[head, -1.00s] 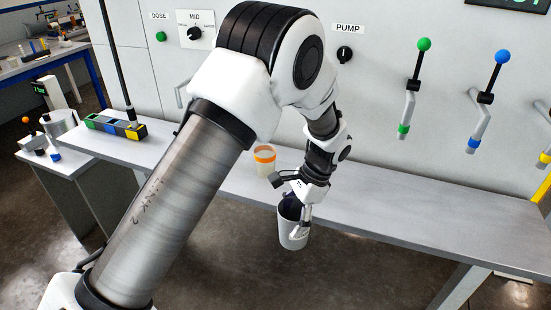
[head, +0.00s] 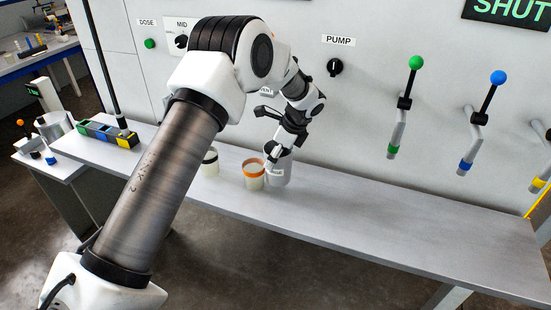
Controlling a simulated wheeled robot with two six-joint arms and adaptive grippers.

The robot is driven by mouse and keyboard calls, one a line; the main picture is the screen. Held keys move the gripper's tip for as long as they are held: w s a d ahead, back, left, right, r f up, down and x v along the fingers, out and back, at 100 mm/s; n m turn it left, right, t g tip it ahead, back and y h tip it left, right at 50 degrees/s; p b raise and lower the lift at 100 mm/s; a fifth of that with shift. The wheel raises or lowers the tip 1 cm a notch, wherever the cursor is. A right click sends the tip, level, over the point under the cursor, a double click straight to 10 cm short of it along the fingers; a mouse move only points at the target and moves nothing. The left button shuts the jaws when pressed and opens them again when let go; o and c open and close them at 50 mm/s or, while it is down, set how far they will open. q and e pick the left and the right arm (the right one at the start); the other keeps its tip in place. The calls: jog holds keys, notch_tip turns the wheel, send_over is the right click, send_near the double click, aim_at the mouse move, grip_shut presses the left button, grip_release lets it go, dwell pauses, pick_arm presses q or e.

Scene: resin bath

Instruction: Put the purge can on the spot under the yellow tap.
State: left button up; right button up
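The purge can, a pale grey-white can (head: 280,172), is at the bench beside the orange-banded cup. My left gripper (head: 273,158) reaches down over its rim and is shut on its wall. I cannot tell whether the can's base touches the bench, as the cup covers part of it. The yellow tap (head: 538,184) is at the right edge, partly cut off. The spot under it is not visible. My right gripper is not in view.
The orange-banded cup (head: 254,176) stands just left of the can, and a dark-banded cup (head: 210,165) is behind my arm. The green tap (head: 392,150) and blue tap (head: 466,164) hang on the wall. The bench top (head: 400,215) is clear to the right.

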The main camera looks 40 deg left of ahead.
pick_arm(q)
jog(key=shift+w+a, duration=0.1)
notch_tip(320, 180, down, 3)
jog(key=shift+f+p, duration=0.2)
jog(key=shift+p, duration=0.8)
jog(key=shift+f, duration=0.2)
jog(key=o, duration=1.2)
